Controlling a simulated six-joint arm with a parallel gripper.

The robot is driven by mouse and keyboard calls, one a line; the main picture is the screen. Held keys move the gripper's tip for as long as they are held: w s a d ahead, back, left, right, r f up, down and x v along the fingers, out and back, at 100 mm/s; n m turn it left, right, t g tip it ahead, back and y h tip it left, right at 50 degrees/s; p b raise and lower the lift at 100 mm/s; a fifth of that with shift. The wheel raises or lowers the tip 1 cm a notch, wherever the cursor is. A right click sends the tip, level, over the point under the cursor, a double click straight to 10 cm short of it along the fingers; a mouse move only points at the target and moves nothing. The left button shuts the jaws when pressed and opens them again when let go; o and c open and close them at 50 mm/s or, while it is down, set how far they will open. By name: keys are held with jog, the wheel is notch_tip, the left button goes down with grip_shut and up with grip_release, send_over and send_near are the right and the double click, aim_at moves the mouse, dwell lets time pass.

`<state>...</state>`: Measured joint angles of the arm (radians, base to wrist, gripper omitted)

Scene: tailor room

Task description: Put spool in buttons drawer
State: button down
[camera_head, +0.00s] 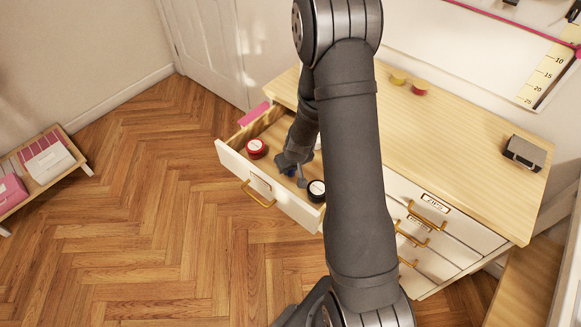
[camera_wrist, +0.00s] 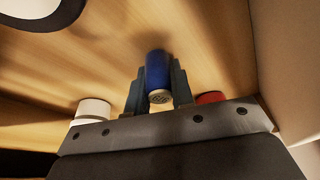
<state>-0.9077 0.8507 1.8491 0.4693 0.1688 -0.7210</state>
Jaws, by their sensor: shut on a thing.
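A blue spool (camera_wrist: 157,72) with a pale end is clamped between the two fingers of my gripper (camera_wrist: 158,95) in the wrist view. In the head view my gripper (camera_head: 293,168) is low in the open left drawer (camera_head: 285,203), with a bit of blue at its tip. My arm hides part of the drawer. The label on its front is too small to read. I cannot tell whether the spool touches the wooden drawer floor.
A red round tin (camera_head: 256,148) and a black round tin (camera_head: 316,190) sit in the drawer. A white cylinder (camera_wrist: 92,108) and a red object (camera_wrist: 211,97) show beside my gripper. The dresser top (camera_head: 460,125) holds two small spools (camera_head: 398,77) (camera_head: 420,88) and a grey box (camera_head: 525,152).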

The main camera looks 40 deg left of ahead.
jog(key=shift+f, duration=0.15)
jog(key=c, duration=1.3)
grip_release()
jog(key=shift+o, duration=0.2)
jog(key=shift+r, duration=0.2)
jog(key=v, duration=1.2)
jog(key=x, duration=1.2)
jog(key=shift+f, duration=0.15)
